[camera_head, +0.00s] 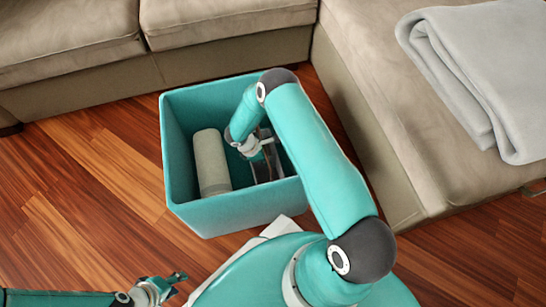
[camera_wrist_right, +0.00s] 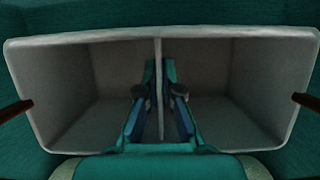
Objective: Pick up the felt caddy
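The felt caddy (camera_wrist_right: 230,34) is a grey open box with a central divider (camera_wrist_right: 158,50) and a brown strip at each side. It sits inside a large teal bin (camera_head: 240,211), at its right half; the caddy (camera_head: 263,173) is partly hidden by my right arm. My right gripper (camera_wrist_right: 160,90) reaches down into the caddy with one finger on each side of the divider. The fingers look apart, with gaps to the divider. Whether the tips touch it is hard to tell. My left gripper (camera_head: 178,284) is low at the left, outside the bin, with its fingers apart and empty.
The wooden floor (camera_head: 80,210) left of the bin is clear.

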